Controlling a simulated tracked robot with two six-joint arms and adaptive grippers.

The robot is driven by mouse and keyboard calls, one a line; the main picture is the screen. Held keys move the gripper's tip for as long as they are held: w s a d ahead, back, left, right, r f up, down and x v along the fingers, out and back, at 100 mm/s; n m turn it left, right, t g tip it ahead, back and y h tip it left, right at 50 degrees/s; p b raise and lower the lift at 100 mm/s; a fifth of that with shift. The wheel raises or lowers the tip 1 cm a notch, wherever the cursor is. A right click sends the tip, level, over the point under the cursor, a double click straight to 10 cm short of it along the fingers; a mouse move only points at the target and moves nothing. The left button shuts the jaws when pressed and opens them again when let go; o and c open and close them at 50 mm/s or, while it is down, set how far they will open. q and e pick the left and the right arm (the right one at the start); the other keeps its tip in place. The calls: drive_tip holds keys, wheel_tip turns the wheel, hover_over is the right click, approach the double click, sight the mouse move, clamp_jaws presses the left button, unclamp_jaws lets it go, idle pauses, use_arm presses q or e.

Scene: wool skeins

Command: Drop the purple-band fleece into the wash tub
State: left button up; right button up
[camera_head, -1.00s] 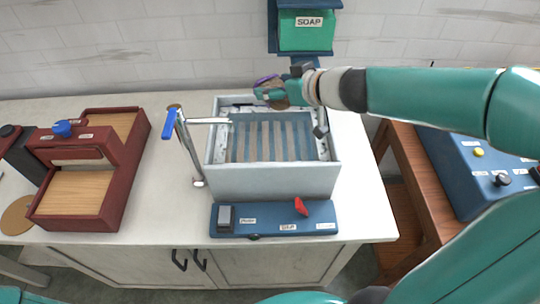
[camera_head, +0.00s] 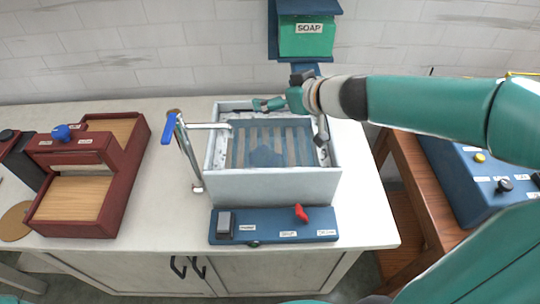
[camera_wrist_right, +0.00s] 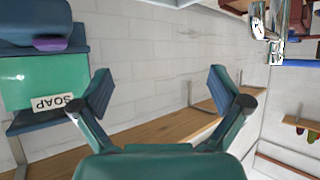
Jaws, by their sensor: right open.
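The wash tub (camera_head: 272,186) is a pale grey box on the white counter, with slats showing inside it. My right gripper (camera_head: 268,104) is over the tub's back part, open, with nothing between its fingers. Its spread, empty fingers also show in the right wrist view (camera_wrist_right: 160,88). I cannot make out the purple-band fleece in the head view now. A dark blue angular patch shows inside the tub, but I cannot tell what it is. My left gripper is out of view.
A tap with a blue lever (camera_head: 168,129) stands at the tub's left. A blue control panel (camera_head: 270,234) with a red switch lies in front. A green soap box (camera_head: 306,40) hangs behind. A dark red wooden unit (camera_head: 80,190) stands left.

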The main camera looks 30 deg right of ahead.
drive_tip(key=v, duration=1.1)
drive_tip(key=shift+s, duration=0.4)
